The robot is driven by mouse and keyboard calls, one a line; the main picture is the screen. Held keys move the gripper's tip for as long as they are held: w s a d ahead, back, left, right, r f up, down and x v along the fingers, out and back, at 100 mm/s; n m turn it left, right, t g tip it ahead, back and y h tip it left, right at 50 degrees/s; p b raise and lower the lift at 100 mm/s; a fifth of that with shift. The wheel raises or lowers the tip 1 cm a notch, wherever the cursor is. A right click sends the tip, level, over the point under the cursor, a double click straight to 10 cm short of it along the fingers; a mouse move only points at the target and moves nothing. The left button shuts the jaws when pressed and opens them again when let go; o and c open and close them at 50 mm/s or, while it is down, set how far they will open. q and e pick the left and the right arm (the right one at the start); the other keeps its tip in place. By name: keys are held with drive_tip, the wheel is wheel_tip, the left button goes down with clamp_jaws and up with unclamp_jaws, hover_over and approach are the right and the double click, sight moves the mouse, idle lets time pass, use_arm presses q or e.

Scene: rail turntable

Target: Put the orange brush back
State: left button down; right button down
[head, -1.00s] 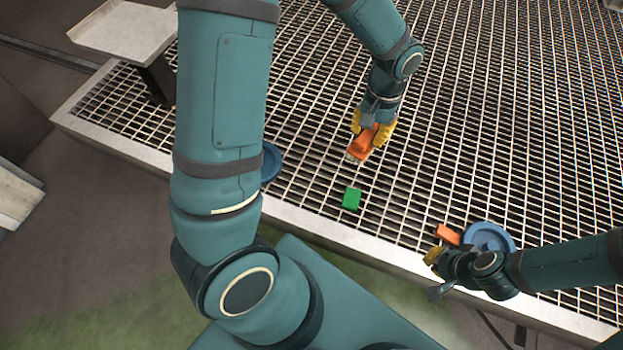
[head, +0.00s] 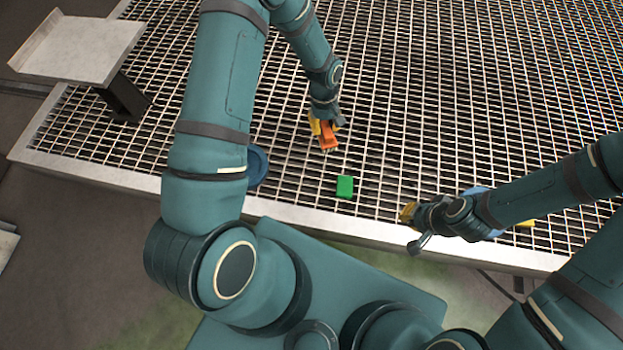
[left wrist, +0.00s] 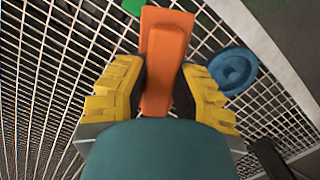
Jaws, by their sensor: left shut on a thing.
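The orange brush (head: 328,138) is held between the yellow fingers of my left gripper (head: 325,128), over the grating at the centre of the head view. In the left wrist view the brush (left wrist: 164,55) lies lengthwise between the two fingers, which are shut on it. Its far end points towards a green block. My right gripper (head: 408,213) is near the grating's front edge, to the right of the green block. Its fingers are too small to tell whether they are open or shut.
The green block (head: 345,187) lies on the grating (head: 420,120). One blue round dish (head: 257,165) is partly behind my left arm; another (head: 476,190) is mostly hidden by my right arm. A raised grey tray (head: 80,47) stands at the upper left. The grating's middle is clear.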

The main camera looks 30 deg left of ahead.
use_arm(q)
drive_tip(key=s+a+f+n, duration=0.1)
drive_tip(key=f+n, duration=0.1)
drive_tip(key=f, duration=0.6)
drive_tip(key=s+a+f+n, duration=0.1)
drive_tip(key=f+n, duration=0.2)
drive_tip(key=f, duration=0.5)
drive_tip(key=s+f+n+t, duration=0.1)
drive_tip(key=f+n, duration=0.2)
drive_tip(key=f, duration=0.5)
drive_tip(key=shift+a+f, duration=0.25)
drive_tip(key=shift+a, duration=0.15)
wheel_tip(320, 180, down, 4)
drive_tip(key=shift+f+b, duration=0.1)
drive_tip(key=shift+b, duration=0.8)
drive_tip(key=shift+w, duration=0.1)
drive_tip(key=shift+f, duration=0.15)
drive_tip(key=c, duration=0.9)
unclamp_jaws()
drive_tip(key=shift+o, duration=0.2)
